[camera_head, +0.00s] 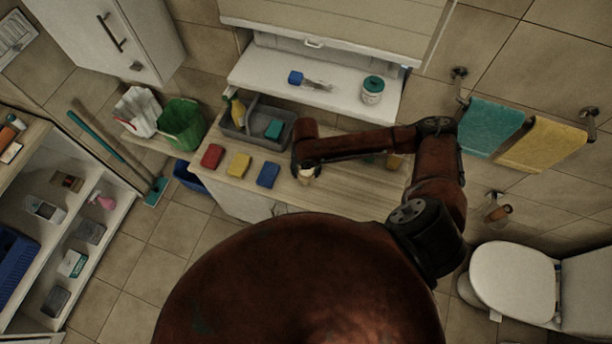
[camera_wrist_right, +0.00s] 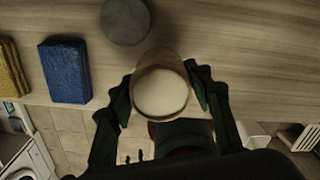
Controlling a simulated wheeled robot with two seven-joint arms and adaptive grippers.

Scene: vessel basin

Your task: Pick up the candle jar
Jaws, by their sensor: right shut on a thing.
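The candle jar (camera_wrist_right: 161,90) is a round glass jar with a cream-white filling, seen from above in the right wrist view. My right gripper (camera_wrist_right: 163,92) has its dark fingers on both sides of the jar and is shut on it, near the edge of the wooden counter (camera_head: 350,188). In the head view the jar (camera_head: 306,175) shows as a small pale shape below the end of my right arm. Whether it touches the counter cannot be told. My left gripper is not in view.
A dark round disc (camera_wrist_right: 125,20) lies on the counter beside the jar. Red (camera_head: 212,156), yellow (camera_head: 239,165) and blue (camera_head: 268,174) sponges lie to the left. A grey caddy (camera_head: 283,142) stands behind them. A toilet (camera_head: 512,282) is at the right.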

